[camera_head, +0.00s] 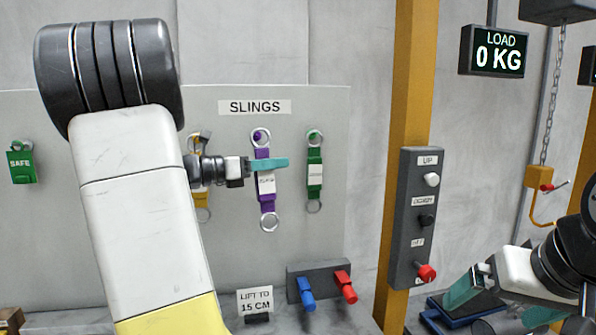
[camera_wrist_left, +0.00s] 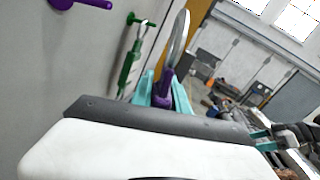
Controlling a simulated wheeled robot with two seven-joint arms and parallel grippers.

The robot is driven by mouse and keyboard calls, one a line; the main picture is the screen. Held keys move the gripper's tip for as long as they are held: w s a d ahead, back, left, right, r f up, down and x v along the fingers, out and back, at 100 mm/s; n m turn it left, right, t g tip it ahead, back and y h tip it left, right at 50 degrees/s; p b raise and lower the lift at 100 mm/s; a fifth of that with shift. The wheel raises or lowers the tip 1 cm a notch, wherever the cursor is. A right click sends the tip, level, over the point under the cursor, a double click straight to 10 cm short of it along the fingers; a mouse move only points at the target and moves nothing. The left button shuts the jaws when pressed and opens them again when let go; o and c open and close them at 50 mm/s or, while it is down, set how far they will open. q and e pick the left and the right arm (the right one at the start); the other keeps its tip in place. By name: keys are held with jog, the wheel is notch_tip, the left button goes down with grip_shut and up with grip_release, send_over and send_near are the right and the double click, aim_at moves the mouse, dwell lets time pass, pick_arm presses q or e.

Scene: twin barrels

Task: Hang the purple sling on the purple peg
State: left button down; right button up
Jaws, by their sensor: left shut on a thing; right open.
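The purple sling (camera_head: 267,204) hangs upright from my left gripper (camera_head: 270,164), a metal ring at each end. The teal fingers are shut on it just below its upper ring. In the left wrist view the gripper (camera_wrist_left: 166,92) holds the sling's purple end (camera_wrist_left: 166,80) with the ring (camera_wrist_left: 180,38) standing up. The purple peg (camera_head: 258,135) shows at the upper ring in the head view. In the left wrist view the peg (camera_wrist_left: 80,4) sticks out from the board, bare and apart from the ring. My right gripper (camera_head: 488,308) is open and empty at lower right.
A green sling (camera_head: 315,178) hangs on its peg just right of the purple one. A yellow sling (camera_head: 201,200) is partly hidden behind my left arm. A post with a control box (camera_head: 414,220) stands right; blue and red levers (camera_head: 342,287) sit below the board.

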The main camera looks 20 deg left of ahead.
pick_arm(q)
jog(key=w+a+f, duration=0.1)
jog(key=w+a, duration=0.3)
jog(key=w, duration=0.3)
jog(key=shift+w+a, duration=0.2)
jog(key=shift+a, duration=0.05)
dwell(0.7)
jog(key=shift+f, duration=0.1)
dwell(0.4)
jog(key=c, duration=1.2)
grip_release()
jog(key=shift+f, duration=0.1)
